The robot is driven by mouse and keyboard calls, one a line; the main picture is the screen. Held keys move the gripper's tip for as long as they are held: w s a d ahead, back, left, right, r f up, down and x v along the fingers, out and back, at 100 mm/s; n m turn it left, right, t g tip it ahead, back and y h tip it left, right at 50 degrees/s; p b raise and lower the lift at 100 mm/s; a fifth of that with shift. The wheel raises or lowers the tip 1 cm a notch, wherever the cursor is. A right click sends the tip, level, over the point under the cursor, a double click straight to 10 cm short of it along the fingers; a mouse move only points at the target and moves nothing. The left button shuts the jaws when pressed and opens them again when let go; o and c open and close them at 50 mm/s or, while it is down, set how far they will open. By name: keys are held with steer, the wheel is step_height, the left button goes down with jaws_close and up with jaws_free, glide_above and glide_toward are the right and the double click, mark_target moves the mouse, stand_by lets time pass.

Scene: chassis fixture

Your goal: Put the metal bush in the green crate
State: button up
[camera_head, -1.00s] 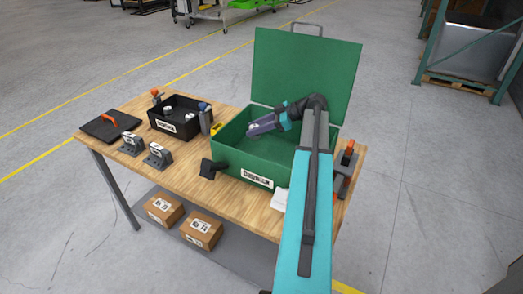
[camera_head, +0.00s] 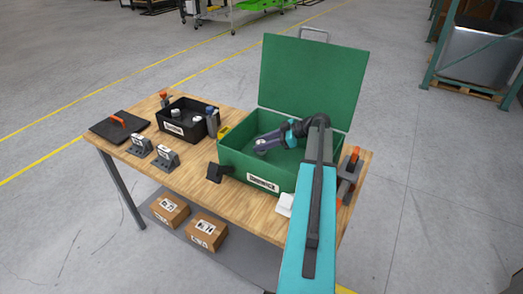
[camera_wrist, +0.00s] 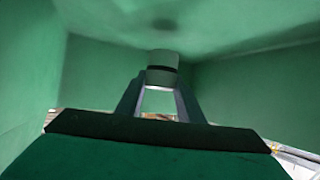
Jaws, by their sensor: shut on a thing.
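The green crate (camera_head: 232,168) stands on the workbench with its lid (camera_head: 310,75) raised. My gripper (camera_head: 262,147) is inside the crate's opening, angled down and to the left. In the wrist view my gripper (camera_wrist: 160,85) is shut on the metal bush (camera_wrist: 162,60), a pale grey cylinder with a dark band, held at the fingertips. Green crate walls surround it in that view. In the head view the bush is small at the gripper's end, and I cannot tell whether it touches the crate floor.
A black bin (camera_head: 176,129) with pale cylinders stands left of the crate. Grey brackets (camera_head: 165,158), a black board (camera_head: 113,128) and a black part (camera_head: 216,173) lie on the bench (camera_head: 190,180). An orange-topped clamp (camera_head: 350,170) is at the right.

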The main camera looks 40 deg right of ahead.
steer(key=shift+f+p, duration=0.55)
steer(key=shift+f, duration=1.05)
steer(key=o, duration=1.2)
steer(key=shift+s+d, duration=0.1)
steer(key=b+v, duration=0.2)
steer(key=v, duration=0.4)
steer(key=shift+d+b, duration=0.1)
steer(key=shift+b, duration=0.25)
steer(key=shift+s+d+r, duration=0.25)
steer(key=shift+s+r, duration=0.05)
steer(key=shift+s, duration=0.15)
